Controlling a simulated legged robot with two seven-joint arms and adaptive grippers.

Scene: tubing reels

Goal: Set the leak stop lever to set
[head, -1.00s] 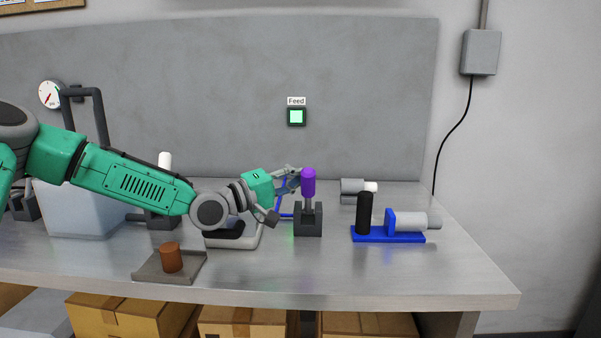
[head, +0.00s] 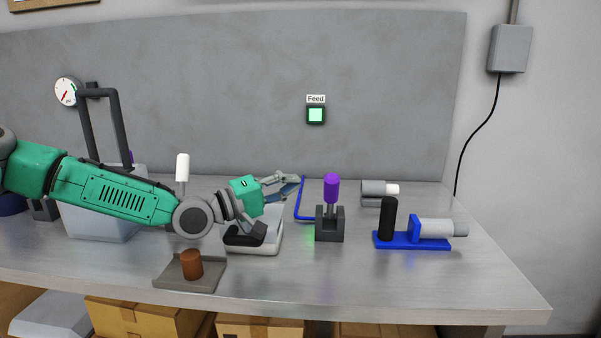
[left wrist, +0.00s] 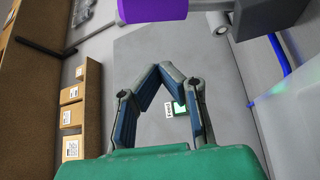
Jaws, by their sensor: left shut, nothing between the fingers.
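A lever with a purple handle (head: 331,188) stands about upright in a dark grey slotted base (head: 329,224). No label naming it shows. The purple handle also crosses the top of the left wrist view (left wrist: 150,8). My left gripper (head: 298,181) is shut and empty, to the left of the purple handle with a gap between them. Its fingers meet at the tips in the left wrist view (left wrist: 160,68). A second lever with a white handle (head: 183,167) stands behind my left arm, which hides its lower part. My right gripper is not in view.
A blue bent rod (head: 301,212) lies between gripper and purple lever. A blue stand with black post (head: 388,219) and grey cylinder is to the right. A brown knob (head: 191,264) on a grey plate is in front. The lit "Feed" button (head: 316,115) is on the back panel.

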